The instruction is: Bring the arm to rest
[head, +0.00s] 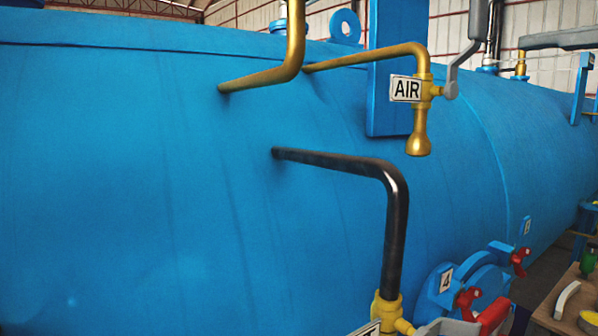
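My arm and my gripper are not in view in the head picture. The blue autoclave vessel (120,180) fills most of the view. A brass air valve (419,110) with an "AIR" label (405,88) hangs from a brass pipe on its side. The valve's grey lever (461,62) points upward. A black pipe (392,230) leaves the vessel and bends down to a yellow fitting (386,310) at the bottom edge. A grey and red handle (470,322) beside that fitting is cut off by the frame.
A blue round flange (460,285) with red clamps (520,258) and a "4" label sits low on the vessel. A wooden table (552,305) with small items stands at the lower right. Brass pipes stick out from the vessel.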

